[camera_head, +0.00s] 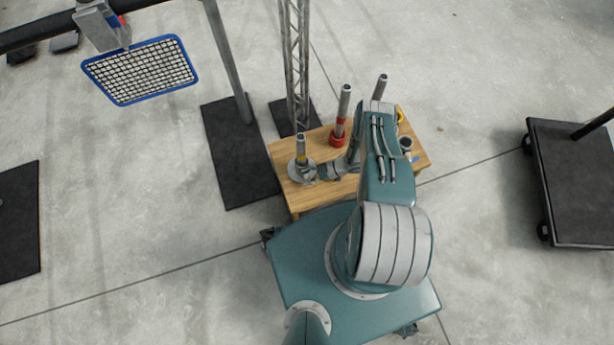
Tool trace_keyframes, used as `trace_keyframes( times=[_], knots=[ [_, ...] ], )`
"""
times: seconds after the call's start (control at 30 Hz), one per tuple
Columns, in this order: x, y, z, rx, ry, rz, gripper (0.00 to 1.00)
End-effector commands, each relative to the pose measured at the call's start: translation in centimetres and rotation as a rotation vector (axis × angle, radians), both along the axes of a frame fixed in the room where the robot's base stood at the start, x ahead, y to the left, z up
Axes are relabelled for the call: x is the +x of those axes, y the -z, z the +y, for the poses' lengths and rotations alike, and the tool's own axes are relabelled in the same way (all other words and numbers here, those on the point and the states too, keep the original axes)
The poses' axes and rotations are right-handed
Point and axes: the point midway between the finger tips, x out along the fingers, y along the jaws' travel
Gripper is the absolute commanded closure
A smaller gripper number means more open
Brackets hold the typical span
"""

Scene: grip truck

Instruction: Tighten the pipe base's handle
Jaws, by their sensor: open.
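A pipe base with a round grey flange (294,175) stands at the left end of the wooden table (281,195). My gripper (316,174) reaches in from the right, low at the right side of this base, and is open. It is small in the picture, and I cannot tell whether it touches the base. The base's handle is not clearly distinguishable; the gripper may cover it.
A pipe in a red base (338,138) stands behind my gripper. Another pipe (380,88) and a yellow part (400,117) are farther right, partly behind my arm. A lattice post (297,70) rises behind the table. A black cart (570,180) stands at right.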

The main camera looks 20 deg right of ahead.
Motion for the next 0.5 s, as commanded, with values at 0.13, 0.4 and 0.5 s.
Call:
trace_keyframes(
  times=[0.13, 0.4, 0.5],
  knots=[
    [-0.2, -0.6, -1.3, 0.0, 0.003, 0.0, 0.45],
    [-1.2, -3.1, -6.2, -0.001, 0.005, 0.0, 0.45],
    [-1.5, -4.0, -8.0, 0.0, 0.006, -0.001, 0.45]
  ],
)
